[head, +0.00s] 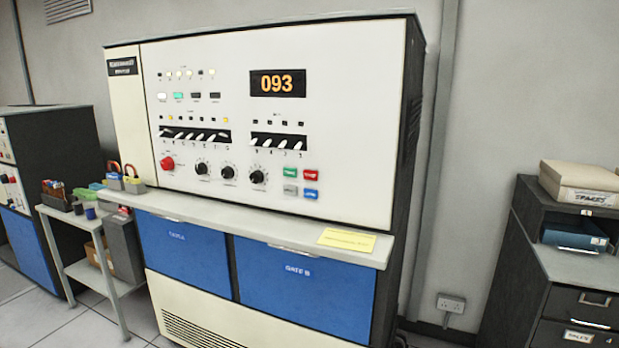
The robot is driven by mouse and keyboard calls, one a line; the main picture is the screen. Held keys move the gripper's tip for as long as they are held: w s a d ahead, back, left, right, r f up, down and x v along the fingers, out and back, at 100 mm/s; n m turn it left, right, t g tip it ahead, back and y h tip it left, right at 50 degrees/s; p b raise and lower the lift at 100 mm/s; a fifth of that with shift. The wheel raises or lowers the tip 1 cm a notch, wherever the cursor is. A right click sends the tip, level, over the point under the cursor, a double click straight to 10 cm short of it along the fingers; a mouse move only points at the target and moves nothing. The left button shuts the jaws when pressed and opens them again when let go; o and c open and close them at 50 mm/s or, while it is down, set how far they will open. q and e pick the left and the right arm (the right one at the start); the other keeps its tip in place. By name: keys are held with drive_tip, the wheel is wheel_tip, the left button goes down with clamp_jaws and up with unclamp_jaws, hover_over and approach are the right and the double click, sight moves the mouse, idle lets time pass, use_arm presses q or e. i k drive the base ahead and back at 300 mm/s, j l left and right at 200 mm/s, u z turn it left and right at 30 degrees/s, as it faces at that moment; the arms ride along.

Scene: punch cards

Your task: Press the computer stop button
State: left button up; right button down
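The computer (345,130) is a large cabinet with a white front panel, and its display (278,83) reads 093. On the lower right of the panel is a small block of buttons. A red button (310,174) sits at its upper right, beside a green button (290,172). Below them are a grey button (290,190) and a blue button (311,194). Their lettering is too small to read surely. A separate round red knob (167,163) is at the panel's left. Neither of my grippers is in view.
A shelf ledge (240,231) with a yellow card (347,240) juts out below the panel, above blue doors (300,284). A small trolley (78,228) with tools stands at left. A dark drawer cabinet (566,270) stands at right. Floor shows between the computer and that cabinet.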

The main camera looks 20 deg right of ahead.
sight(311, 175)
drive_tip(key=i+j, duration=0.15)
drive_tip(key=i, duration=0.25)
drive_tip(key=i+j, duration=0.15)
drive_tip(key=i, duration=0.3)
drive_tip(key=i+j+z, duration=0.1)
drive_tip(key=i, duration=0.3)
drive_tip(key=z, duration=1.4)
